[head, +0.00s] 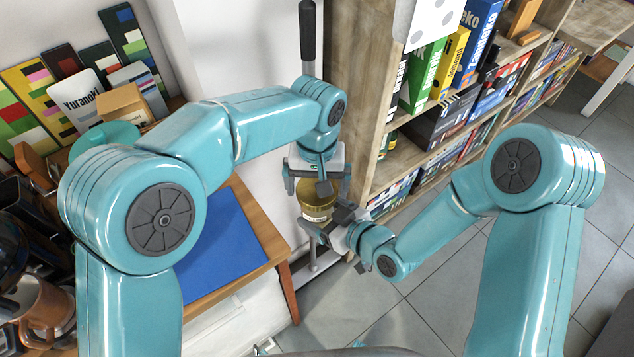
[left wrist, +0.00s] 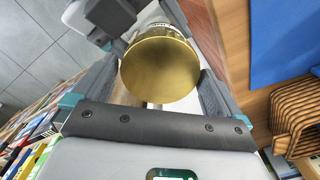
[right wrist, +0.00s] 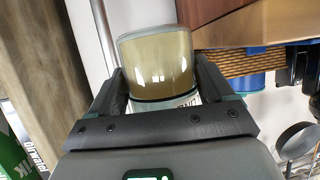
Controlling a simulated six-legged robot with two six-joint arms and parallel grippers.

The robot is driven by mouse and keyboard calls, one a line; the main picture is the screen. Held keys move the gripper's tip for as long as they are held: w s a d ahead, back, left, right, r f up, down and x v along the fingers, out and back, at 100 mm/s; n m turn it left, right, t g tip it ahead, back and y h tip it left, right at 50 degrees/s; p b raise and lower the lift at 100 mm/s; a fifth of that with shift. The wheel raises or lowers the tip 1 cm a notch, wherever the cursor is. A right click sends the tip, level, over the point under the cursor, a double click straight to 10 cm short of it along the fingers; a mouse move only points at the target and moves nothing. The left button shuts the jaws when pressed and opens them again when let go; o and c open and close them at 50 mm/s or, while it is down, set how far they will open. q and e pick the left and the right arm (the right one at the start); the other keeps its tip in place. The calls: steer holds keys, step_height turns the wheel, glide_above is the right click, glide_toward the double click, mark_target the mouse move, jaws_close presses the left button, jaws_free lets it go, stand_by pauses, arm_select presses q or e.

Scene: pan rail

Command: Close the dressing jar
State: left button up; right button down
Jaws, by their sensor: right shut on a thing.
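The dressing jar (head: 318,213) is upright in the head view, with a gold upper part and a pale printed band below. Its round gold lid (left wrist: 160,68) faces the left wrist camera. My left gripper (head: 318,186) is above the jar, its fingers apart on either side of the lid, with a gap visible. My right gripper (head: 335,226) comes in from the right and is shut on the jar, which also shows between its fingers in the right wrist view (right wrist: 158,65). The fingers partly hide the jar, so I cannot tell how the lid sits.
A wooden table with a blue mat (head: 215,255) stands to the left of the jar. A wooden bookshelf (head: 362,95) with books and boxes stands behind to the right. A dark-handled pole (head: 308,35) rises behind my left wrist. Open tiled floor (head: 425,300) lies to the right.

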arm_select(q)
steer(key=shift+r, duration=2.25)
step_height(320, 180, up, 4)
steer(key=n, duration=0.3)
steer(key=shift+f, duration=0.25)
steer(key=shift+f, duration=4.05)
